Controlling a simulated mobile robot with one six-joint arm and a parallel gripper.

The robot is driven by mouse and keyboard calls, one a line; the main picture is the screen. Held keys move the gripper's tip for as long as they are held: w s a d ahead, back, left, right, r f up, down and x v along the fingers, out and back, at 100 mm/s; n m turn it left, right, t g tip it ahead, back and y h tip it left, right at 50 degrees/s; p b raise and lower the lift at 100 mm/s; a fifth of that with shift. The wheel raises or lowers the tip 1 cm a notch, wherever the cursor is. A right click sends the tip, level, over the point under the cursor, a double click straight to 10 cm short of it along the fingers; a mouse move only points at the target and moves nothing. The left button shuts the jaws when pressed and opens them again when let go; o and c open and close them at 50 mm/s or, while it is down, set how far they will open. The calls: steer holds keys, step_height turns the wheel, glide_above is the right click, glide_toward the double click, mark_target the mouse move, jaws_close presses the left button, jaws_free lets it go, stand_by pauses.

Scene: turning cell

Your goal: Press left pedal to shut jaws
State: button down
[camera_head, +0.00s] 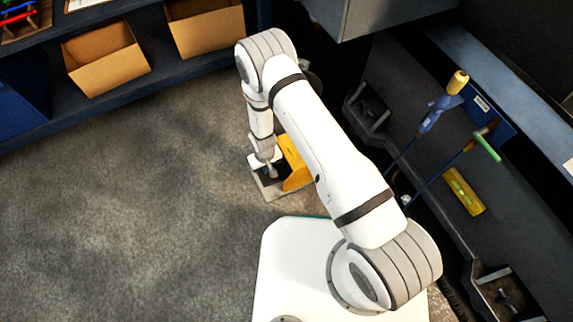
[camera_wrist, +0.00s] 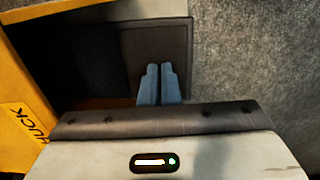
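A foot pedal with a yellow guard (camera_head: 293,165) stands on the grey floor beside the machine. In the wrist view the guard (camera_wrist: 18,100) carries the lettering "CHUCK", and a dark pedal plate (camera_wrist: 95,50) lies beside it. My gripper (camera_head: 270,172) points down over the pedal. In the wrist view the two blue fingers of my gripper (camera_wrist: 159,72) are together with nothing between them, in front of the right part of the dark plate. I cannot tell whether the fingertips touch the plate. No second pedal is clearly seen.
Dark shelves with open cardboard boxes (camera_head: 104,58) stand at the upper left. The dark machine side (camera_head: 420,90) at the right holds long-handled tools (camera_head: 432,115) and a yellow level-like item (camera_head: 463,191). The floor at left is clear.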

steer(key=shift+f+b, duration=0.35)
steer(key=shift+f, duration=0.4)
step_height(320, 180, up, 9)
steer(key=p, duration=0.6)
